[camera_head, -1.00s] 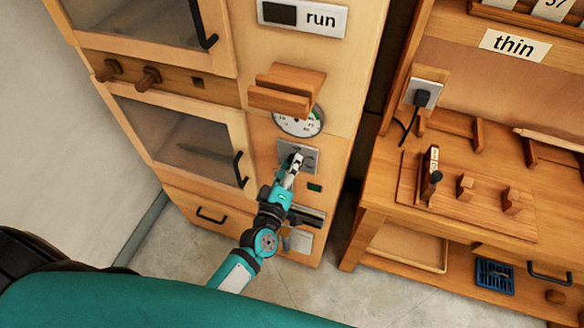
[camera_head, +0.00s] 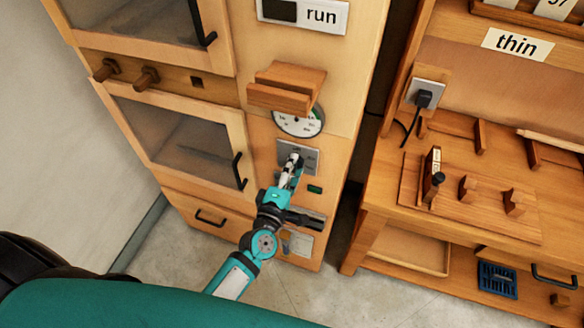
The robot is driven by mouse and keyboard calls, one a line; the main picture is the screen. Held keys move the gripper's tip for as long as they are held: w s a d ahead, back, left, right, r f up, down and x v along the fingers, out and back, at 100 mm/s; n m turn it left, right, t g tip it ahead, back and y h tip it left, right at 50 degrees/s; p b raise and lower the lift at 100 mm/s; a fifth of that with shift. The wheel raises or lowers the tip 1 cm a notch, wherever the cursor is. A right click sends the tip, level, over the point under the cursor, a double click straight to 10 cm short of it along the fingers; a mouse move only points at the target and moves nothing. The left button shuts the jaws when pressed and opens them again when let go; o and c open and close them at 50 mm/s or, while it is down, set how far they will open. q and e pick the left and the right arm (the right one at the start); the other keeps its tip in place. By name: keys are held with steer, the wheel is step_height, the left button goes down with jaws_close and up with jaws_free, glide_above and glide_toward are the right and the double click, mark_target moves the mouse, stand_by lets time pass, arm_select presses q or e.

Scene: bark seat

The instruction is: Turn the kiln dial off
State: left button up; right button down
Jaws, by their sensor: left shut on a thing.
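The kiln (camera_head: 262,200) is a tall wooden cabinet with glazed doors on its left and a control column on its right. The dial's grey plate (camera_head: 311,158) is on that column, below a round gauge. My left gripper (camera_head: 293,160) is in front of this plate, shut on the dial. The gripper's fingers hide most of the dial, so its pointer position cannot be read. My right gripper is not in view.
A wooden block (camera_head: 284,88) juts out above the round gauge (camera_head: 300,122). A small green indicator (camera_head: 315,189) is right of my gripper. A workbench (camera_head: 375,225) stands close on the right. Bare floor (camera_head: 300,290) lies in front.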

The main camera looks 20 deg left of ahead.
arm_select(q)
steer(key=o, duration=1.2)
steer(key=shift+s, duration=0.1)
steer(key=s, duration=1.1)
steer(key=shift+s+a, duration=0.25)
steer(key=shift+s, duration=0.15)
